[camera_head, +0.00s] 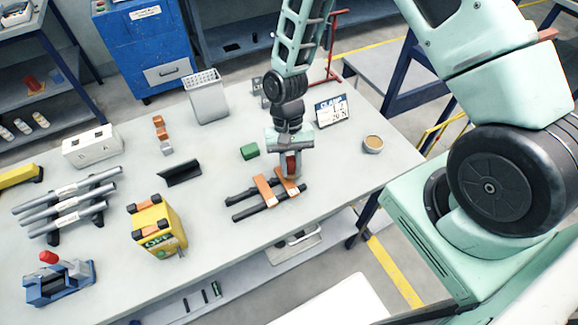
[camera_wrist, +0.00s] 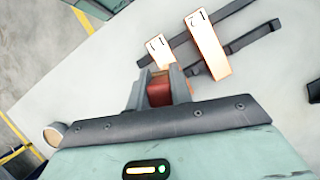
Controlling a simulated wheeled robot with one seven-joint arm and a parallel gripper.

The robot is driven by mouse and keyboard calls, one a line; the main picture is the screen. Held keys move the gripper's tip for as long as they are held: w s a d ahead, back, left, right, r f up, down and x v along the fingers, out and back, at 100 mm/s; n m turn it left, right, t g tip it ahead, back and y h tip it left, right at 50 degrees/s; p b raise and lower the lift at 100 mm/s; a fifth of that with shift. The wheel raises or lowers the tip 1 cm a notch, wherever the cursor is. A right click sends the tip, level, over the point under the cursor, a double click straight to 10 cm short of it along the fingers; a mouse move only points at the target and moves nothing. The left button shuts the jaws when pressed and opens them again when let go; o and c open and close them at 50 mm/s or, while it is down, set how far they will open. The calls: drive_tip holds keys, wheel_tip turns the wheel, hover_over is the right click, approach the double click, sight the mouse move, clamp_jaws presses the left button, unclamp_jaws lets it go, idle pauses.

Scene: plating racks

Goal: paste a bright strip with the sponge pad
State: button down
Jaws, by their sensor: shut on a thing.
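My gripper (camera_head: 291,172) is shut on a red-brown block with a tan edge, seemingly the sponge pad (camera_wrist: 159,90). It points down at the end of one copper-orange strip (camera_wrist: 157,50); I cannot tell whether the pad touches it. This strip (camera_head: 288,183) and a second copper-orange strip (camera_head: 265,190) lie across two dark bars (camera_head: 243,214). The second strip (camera_wrist: 208,46) is clear of the gripper in the wrist view. Both carry dark marks. A round pot with tan content (camera_head: 373,144) stands to the right of the gripper; its rim shows in the wrist view (camera_wrist: 54,134).
A grey bin (camera_head: 207,97), black angle piece (camera_head: 180,173), yellow box (camera_head: 156,225) and rack of grey tubes (camera_head: 68,205) are further left. The table's right end is mostly clear.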

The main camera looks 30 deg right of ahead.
sight(292, 162)
drive_tip(key=shift+d+r+p, duration=0.2)
drive_tip(key=shift+r+p, duration=0.45)
drive_tip(key=shift+r, duration=0.5)
drive_tip(key=shift+a+r+p, duration=0.1)
drive_tip(key=shift+r+p, duration=0.25)
drive_tip(key=shift+r, duration=0.05)
drive_tip(key=shift+r+p, duration=1.8)
drive_tip(key=shift+r, duration=0.65)
drive_tip(key=shift+f+b, duration=0.2)
drive_tip(key=shift+b, duration=0.1)
drive_tip(key=shift+w+b, duration=0.25)
drive_tip(key=shift+b, duration=0.45)
